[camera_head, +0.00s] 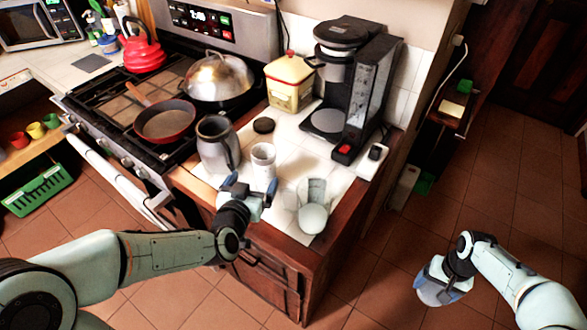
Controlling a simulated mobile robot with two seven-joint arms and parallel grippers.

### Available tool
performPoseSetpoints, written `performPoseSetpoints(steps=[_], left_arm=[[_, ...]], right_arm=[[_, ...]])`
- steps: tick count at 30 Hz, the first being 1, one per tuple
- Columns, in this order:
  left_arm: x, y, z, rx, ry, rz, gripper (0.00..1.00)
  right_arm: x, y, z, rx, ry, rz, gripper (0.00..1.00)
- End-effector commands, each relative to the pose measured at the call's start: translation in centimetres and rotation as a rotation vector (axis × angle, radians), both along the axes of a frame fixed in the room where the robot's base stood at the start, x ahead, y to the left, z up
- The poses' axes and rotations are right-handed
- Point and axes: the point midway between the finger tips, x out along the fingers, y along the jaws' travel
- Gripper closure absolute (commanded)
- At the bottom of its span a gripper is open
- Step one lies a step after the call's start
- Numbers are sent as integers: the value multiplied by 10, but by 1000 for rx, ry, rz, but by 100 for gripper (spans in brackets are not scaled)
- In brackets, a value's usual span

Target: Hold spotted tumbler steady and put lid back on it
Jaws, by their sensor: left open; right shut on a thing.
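The spotted tumbler (263,158) looks like the pale, slim cup standing upright on the white tiled counter; its spots are too small to make out clearly. My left gripper (249,187) is open just in front of its base, fingers apart and nothing between them. A round black lid-like disc (264,125) lies flat on the counter behind the tumbler; I cannot tell whether it is the tumbler's lid. My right gripper (441,288) is low over the floor at the right, well away from the counter. It is shut on a pale grey thing, mostly hidden, that I cannot identify.
A grey pitcher (217,145) stands close left of the tumbler. A clear glass with pale contents (313,208) stands to its right, near the counter's front edge. A coffee maker (350,90) and a cream canister (290,82) stand behind. The stove (120,110) is at left.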

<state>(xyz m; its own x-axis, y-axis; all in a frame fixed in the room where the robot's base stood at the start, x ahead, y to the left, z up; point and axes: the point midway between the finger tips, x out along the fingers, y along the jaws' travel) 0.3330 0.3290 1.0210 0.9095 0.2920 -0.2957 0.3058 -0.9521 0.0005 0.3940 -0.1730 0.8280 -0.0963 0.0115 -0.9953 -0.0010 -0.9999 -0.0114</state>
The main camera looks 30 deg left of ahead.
Motion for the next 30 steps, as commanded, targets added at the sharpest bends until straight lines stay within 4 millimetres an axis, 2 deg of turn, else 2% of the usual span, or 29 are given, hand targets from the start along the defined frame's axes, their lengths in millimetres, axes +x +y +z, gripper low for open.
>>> performPoseSetpoints(steps=[1,3,11,24,30], left_arm=[[7,1,2,2,4,-2,2],[15,2,1,2,3,-6,2],[49,15,-14,1,-1,-4,2],[56,17,-16,1,-1,-3,2],[78,28,-25,2,2,-4,2]], right_arm=[[5,0,14,0,-8,0,47],[9,0,25,0,-15,0,47],[7,0,20,0,-11,0,47],[7,0,20,0,-12,0,47],[10,0,27,0,-16,0,47]])
